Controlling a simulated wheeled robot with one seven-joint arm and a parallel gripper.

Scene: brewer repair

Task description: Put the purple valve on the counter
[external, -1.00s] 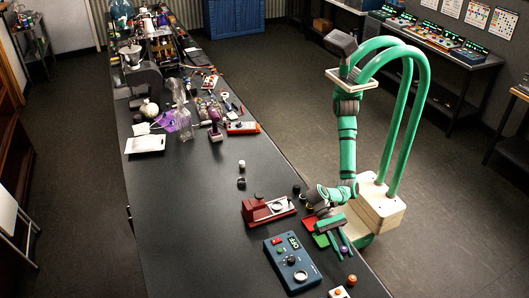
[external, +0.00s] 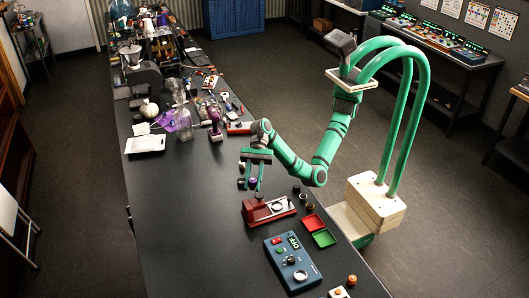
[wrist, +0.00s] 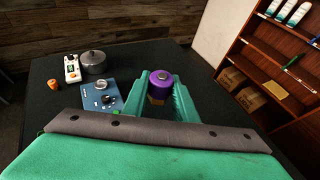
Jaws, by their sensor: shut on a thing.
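The purple valve (wrist: 161,78) is a short purple cylinder with a dark grey top, held between the two green fingers of my gripper (wrist: 162,98) in the wrist view. In the external view my gripper (external: 256,184) points down over the black counter (external: 195,220), beyond the red press-like device. The purple valve (external: 253,181) shows there as a small purple spot between the fingertips. I cannot tell whether it touches the counter.
Small dark items stand beside my gripper. The counter's left middle is clear. Clutter fills the far end.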

